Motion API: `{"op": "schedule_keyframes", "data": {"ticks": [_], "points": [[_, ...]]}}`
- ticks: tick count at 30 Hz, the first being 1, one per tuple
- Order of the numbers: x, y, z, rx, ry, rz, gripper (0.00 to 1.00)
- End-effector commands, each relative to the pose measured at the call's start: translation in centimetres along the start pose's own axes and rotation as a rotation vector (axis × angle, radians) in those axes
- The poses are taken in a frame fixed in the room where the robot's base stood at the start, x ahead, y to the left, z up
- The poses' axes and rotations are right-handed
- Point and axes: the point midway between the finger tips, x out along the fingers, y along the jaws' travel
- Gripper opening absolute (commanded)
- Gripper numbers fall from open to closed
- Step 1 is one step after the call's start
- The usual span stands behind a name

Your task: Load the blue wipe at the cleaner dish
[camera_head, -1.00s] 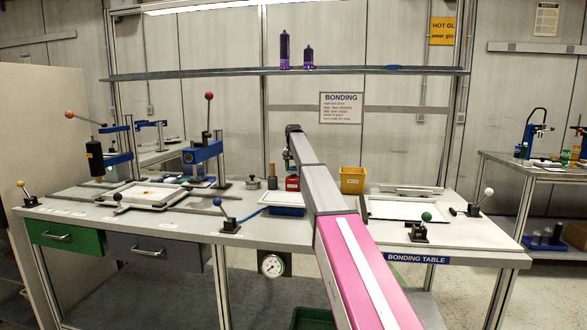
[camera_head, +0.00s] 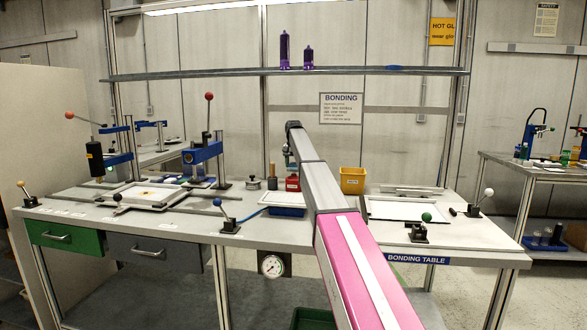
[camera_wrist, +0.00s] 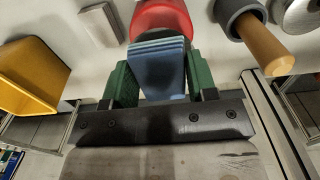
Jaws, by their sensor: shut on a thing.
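My gripper (camera_wrist: 160,85) has green fingers shut on the blue wipe (camera_wrist: 168,82), a folded stack of blue layers, in the wrist view. The wipe's far end lies in front of a red round dish (camera_wrist: 163,14), which I take for the cleaner dish, and covers part of it. I cannot tell whether the wipe touches the dish. In the head view the red dish (camera_head: 293,184) stands on the bonding table, just below my arm's end. My own arm mostly hides the gripper there, and the wipe cannot be made out.
A yellow bin (camera_head: 352,180) stands right of the dish; it is at left in the wrist view (camera_wrist: 35,75). A grey tool with a wooden handle (camera_wrist: 262,42) and a round metal piece (camera_wrist: 298,14) stand close on the other side.

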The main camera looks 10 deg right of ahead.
Motion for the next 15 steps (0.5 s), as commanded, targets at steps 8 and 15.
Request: {"op": "schedule_keyframes", "data": {"ticks": [8, 15], "points": [[-1.9, 0.0, -0.1, 0.000, 0.000, 0.000, 0.33], [-3.6, 0.0, -0.1, 0.000, 0.001, 0.000, 0.33]]}}
